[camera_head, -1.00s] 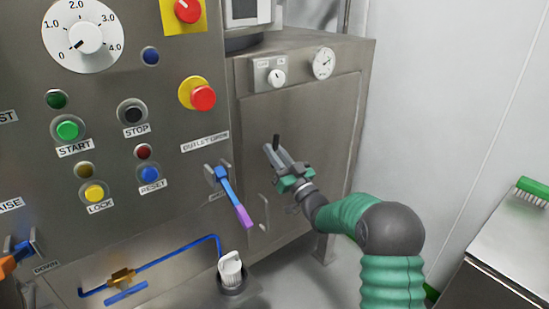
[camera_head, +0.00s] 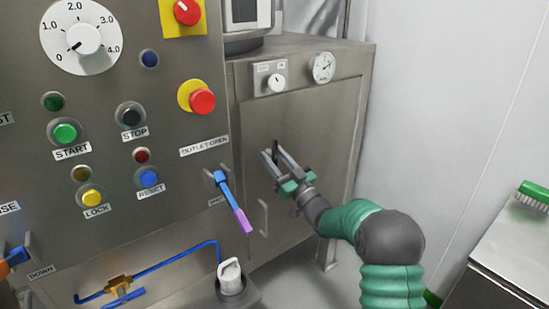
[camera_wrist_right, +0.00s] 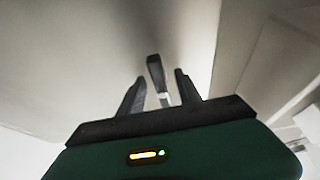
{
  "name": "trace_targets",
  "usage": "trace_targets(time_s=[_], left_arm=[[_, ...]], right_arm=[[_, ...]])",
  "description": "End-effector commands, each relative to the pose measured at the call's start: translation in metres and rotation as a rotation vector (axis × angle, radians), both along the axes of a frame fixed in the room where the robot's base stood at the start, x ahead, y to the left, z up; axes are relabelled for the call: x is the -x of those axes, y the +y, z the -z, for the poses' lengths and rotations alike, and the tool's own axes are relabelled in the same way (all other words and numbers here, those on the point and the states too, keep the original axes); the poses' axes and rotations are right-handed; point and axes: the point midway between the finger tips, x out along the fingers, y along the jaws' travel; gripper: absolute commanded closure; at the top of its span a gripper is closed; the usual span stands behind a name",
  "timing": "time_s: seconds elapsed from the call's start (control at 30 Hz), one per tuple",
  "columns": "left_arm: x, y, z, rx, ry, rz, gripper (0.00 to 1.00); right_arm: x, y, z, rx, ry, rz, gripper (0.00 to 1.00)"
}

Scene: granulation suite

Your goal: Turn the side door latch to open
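The side door latch is a small dark upright handle (camera_head: 275,147) on the grey metal side door (camera_head: 311,132), right of the control panel. My right gripper (camera_head: 273,153) is at the latch, with its two grey fingers spread apart. In the right wrist view the dark latch (camera_wrist_right: 154,72) shows between the open fingertips (camera_wrist_right: 160,80), with a visible gap to either finger. A pale part shows below its dark end. I cannot tell whether a finger touches it. My left gripper is not in view.
A blue lever with a purple end (camera_head: 232,200) sticks out left of my right gripper. A bent metal door handle (camera_head: 263,217) is just below. A white knob (camera_head: 230,275) stands lower down. A steel table (camera_head: 510,260) with a green brush (camera_head: 534,192) is at right.

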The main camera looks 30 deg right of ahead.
Motion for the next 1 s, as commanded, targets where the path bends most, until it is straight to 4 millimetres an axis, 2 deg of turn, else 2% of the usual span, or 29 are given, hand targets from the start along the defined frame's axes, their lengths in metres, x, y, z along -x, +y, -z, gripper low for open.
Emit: trace_targets(time_s=[0.27, 0.37, 0.47, 0.8, 1.0], left_arm=[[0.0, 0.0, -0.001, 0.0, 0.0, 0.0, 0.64], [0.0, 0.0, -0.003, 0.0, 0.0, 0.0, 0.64], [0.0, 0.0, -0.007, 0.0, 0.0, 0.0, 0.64], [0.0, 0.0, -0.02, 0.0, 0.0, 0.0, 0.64], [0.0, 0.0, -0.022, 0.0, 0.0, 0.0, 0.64]], right_arm=[[0.002, 0.0, -0.001, 0.0, -0.003, 0.0, 0.6], [0.012, -0.002, 0.002, 0.0, -0.001, 0.001, 0.6], [0.032, -0.004, 0.01, -0.002, 0.0, 0.004, 0.6], [0.122, -0.012, 0.049, -0.003, 0.001, 0.003, 0.6], [0.151, -0.014, 0.063, -0.003, 0.0, 0.002, 0.6]])
